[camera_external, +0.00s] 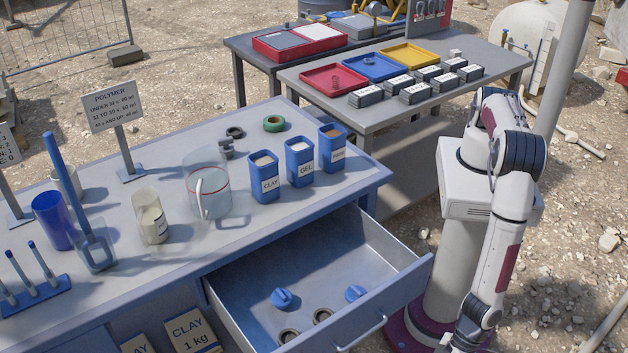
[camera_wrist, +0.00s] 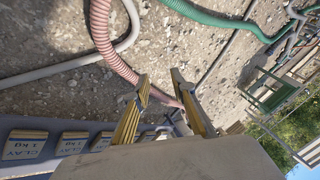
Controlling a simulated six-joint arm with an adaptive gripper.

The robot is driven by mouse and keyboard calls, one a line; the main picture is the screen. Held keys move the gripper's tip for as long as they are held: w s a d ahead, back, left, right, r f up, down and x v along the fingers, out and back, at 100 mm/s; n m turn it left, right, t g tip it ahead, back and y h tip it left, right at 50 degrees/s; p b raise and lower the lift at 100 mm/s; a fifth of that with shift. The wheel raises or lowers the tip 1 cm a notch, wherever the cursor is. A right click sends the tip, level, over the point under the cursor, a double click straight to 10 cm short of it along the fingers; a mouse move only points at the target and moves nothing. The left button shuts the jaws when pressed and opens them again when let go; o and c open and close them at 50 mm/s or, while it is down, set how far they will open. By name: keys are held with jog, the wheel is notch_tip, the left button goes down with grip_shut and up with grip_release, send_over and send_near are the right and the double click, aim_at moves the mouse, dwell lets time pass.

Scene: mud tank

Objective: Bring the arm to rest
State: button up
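My white and dark arm (camera_external: 507,215) stands at the right of the external view, its forearm hanging down past the open drawer toward the bottom edge. The gripper end is cut off or hidden there. In the wrist view my gripper (camera_wrist: 162,84) shows two yellow-padded fingers standing apart with nothing held between them. Ground and a red hose (camera_wrist: 112,45) show behind and beside the fingers.
The open drawer (camera_external: 405,272) of the blue bench (camera_external: 100,285) juts out close to my arm, with blue knobs and rings inside. Clay bags (camera_external: 190,332) lie below; they also show in the wrist view (camera_wrist: 22,145). A grey table (camera_external: 385,115) with coloured trays stands behind.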

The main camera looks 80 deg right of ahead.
jog(key=w+d+r+n+g+h, duration=0.15)
jog(key=w+d+r, duration=0.25)
jog(key=d+r, duration=0.5)
jog(key=w+d+r+n+g, duration=0.1)
jog(key=w+d+r+n, duration=0.15)
jog(key=d+r, duration=0.6)
jog(key=w+d+r+n+g+h, duration=0.1)
jog(key=w+d+r, duration=0.5)
jog(key=r, duration=0.5)
jog(key=s+d+r+m+t+h, duration=0.1)
jog(key=d+r+m+t, duration=0.1)
jog(key=d+r, duration=0.5)
jog(key=s+d+r+m+t+h, duration=0.1)
jog(key=d+r, duration=0.6)
jog(key=d, duration=1.3)
jog(key=s+d+r+m+t+h, duration=0.1)
jog(key=d+r+m+t, duration=0.2)
jog(key=d+r, duration=0.4)
jog(key=d, duration=0.7)
jog(key=shift+s+m, duration=0.3)
jog(key=shift+s, duration=0.05)
